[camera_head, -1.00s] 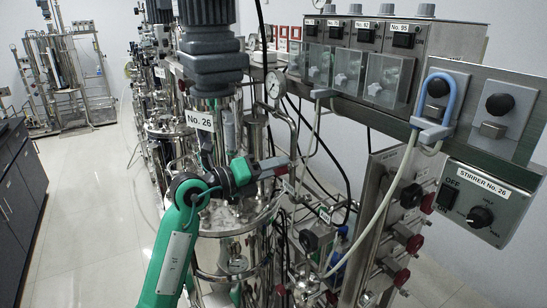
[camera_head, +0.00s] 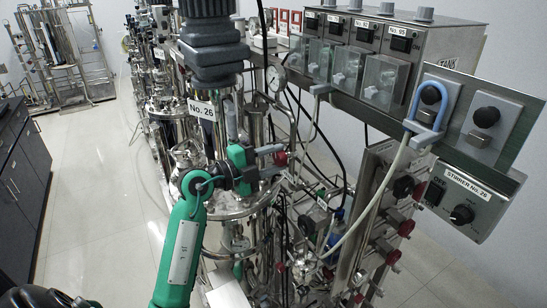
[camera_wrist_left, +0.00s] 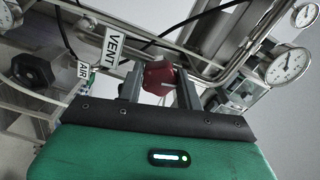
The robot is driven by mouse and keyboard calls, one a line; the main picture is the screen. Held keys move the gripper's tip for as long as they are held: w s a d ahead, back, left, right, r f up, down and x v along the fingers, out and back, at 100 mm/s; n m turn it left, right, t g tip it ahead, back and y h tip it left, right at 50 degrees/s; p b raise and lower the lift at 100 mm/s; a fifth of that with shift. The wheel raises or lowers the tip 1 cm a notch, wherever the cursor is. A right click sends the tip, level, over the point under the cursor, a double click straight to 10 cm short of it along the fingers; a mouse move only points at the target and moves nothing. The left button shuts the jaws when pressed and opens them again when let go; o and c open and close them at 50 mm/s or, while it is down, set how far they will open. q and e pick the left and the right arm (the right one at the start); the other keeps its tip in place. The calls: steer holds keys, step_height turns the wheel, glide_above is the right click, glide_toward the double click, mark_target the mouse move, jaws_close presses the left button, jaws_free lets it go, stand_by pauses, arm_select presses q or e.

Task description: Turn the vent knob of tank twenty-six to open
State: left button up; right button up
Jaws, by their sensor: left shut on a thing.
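The tank labelled No. 26 (camera_head: 202,110) stands left of centre in the head view, a steel vessel under a grey motor. My left gripper (camera_head: 278,154), on the green arm, reaches across the tank's top to its piping. In the left wrist view my left gripper (camera_wrist_left: 160,90) is shut on the red vent knob (camera_wrist_left: 158,77), one finger on each side. A white VENT tag (camera_wrist_left: 113,46) hangs just left of the knob. In the head view a bit of the red knob (camera_head: 281,158) shows at the fingertips. My right gripper is not seen.
A black knob (camera_wrist_left: 33,71) by an AIR tag (camera_wrist_left: 83,69) sits left of the vent knob. A pressure gauge (camera_head: 275,81) stands behind the gripper. The stirrer No. 26 box (camera_head: 462,202) and red-handled valves (camera_head: 390,254) are at right. Floor (camera_head: 95,200) at left is clear.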

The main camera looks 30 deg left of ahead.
arm_select(q)
steer(key=shift+n, duration=0.6)
steer(key=o, duration=1)
steer(key=b+v, duration=0.6)
steer(key=v, duration=0.7)
steer(key=shift+s+a, duration=0.25)
steer(key=shift+s, duration=0.05)
